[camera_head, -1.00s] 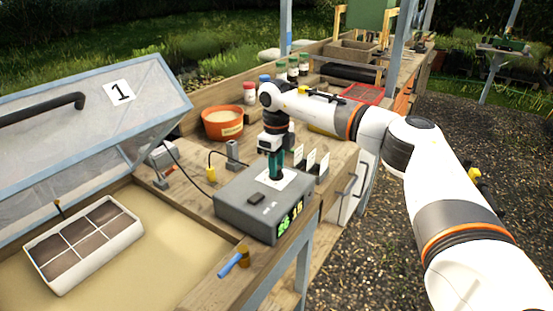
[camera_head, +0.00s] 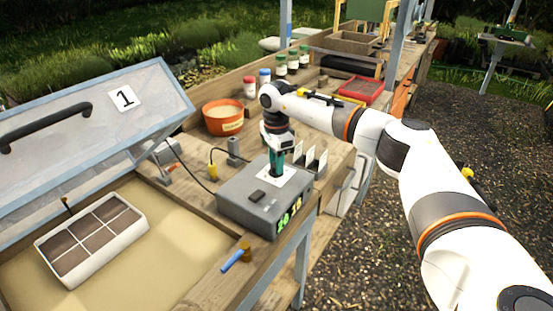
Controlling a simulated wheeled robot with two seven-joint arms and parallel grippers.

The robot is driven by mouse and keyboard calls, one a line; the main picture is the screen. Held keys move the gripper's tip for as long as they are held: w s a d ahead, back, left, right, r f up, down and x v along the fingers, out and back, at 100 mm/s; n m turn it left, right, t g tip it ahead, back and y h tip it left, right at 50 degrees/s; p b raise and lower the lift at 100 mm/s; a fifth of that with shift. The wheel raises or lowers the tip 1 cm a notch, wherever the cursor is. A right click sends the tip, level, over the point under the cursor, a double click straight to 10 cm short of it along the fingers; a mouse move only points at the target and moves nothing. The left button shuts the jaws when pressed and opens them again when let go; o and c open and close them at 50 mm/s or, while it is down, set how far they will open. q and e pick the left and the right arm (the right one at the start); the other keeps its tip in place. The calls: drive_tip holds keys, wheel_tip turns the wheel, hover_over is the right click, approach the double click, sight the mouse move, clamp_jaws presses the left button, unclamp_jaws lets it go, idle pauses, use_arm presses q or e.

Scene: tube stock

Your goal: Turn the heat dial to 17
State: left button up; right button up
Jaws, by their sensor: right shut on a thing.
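The grey control box (camera_head: 238,204) sits on the wooden bench, with a white dial plate (camera_head: 292,175) on its top and a dark button (camera_head: 257,196) beside the plate. My right gripper (camera_head: 276,172) points down over the plate, its teal fingers shut on the heat dial, which they mostly hide. The display (camera_head: 289,215) on the box's front side shows green digits at left and yellow digits at right. The right number looks like 16, but it is small and hard to read. My left gripper is not in view.
White cards (camera_head: 311,160) stand close to the right of the gripper. An orange pot (camera_head: 223,121) and lidded bottles stand behind. A propped lid marked 1 (camera_head: 150,88) and a seedling tray (camera_head: 95,241) are at left. A blue-handled tool (camera_head: 233,260) lies in front.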

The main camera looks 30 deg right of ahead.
drive_tip(key=n, duration=0.3)
drive_tip(key=shift+n, duration=2)
drive_tip(key=o, duration=1)
drive_tip(key=shift+c, duration=0.2)
wheel_tip(320, 180, up, 12)
drive_tip(key=shift+b, duration=0.35)
drive_tip(key=shift+f, duration=0.1)
